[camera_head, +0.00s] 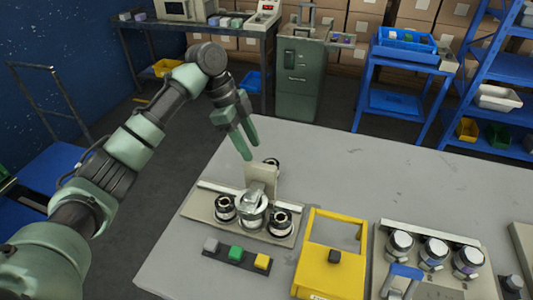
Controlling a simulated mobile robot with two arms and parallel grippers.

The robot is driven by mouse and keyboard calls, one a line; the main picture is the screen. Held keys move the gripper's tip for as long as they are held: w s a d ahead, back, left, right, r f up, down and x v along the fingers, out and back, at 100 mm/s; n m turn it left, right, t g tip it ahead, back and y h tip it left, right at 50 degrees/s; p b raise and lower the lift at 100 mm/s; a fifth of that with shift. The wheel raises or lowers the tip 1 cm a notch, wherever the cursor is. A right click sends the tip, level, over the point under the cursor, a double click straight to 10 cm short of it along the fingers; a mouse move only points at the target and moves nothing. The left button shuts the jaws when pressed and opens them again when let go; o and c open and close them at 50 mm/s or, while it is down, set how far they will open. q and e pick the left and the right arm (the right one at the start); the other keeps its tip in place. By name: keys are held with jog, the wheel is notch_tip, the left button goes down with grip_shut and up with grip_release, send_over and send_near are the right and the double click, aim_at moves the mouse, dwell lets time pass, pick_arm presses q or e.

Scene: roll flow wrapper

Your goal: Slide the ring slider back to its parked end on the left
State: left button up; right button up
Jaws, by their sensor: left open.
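A grey base plate (205,211) with a pale rail along its back stands on the left part of the table. A shiny, ring-like silver piece (252,210) sits near its middle, in front of an upright beige plate (262,178). It looks like the ring slider, but I cannot tell for sure. Black-and-silver round units stand to its left (225,208) and right (280,222), and another is partly hidden behind the upright plate. My right gripper is not in view.
A strip with grey, green and yellow buttons (236,254) lies in front. A yellow frame (330,270) with a black knob stands to the right. Farther right, a plate carries several round units (433,252) and a blue handle (406,272). The table's back (380,170) is clear.

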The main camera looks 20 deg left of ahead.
aim_at(259, 164)
pick_arm(q)
jog(key=shift+s+d+r, duration=0.1)
jog(key=shift+s+d, duration=0.1)
jog(key=shift+s, duration=0.05)
jog(key=f, duration=0.1)
jog(key=d+f, duration=0.1)
jog(key=s+f+p, duration=0.1)
jog(key=shift+d, duration=0.25)
jog(key=x, duration=0.2)
jog(key=shift+w+d+f, duration=0.1)
jog(key=shift+w+f, duration=0.15)
jog(key=shift+d+f, duration=0.2)
jog(key=shift+f, duration=0.45)
jog(key=c, duration=0.9)
grip_shut()
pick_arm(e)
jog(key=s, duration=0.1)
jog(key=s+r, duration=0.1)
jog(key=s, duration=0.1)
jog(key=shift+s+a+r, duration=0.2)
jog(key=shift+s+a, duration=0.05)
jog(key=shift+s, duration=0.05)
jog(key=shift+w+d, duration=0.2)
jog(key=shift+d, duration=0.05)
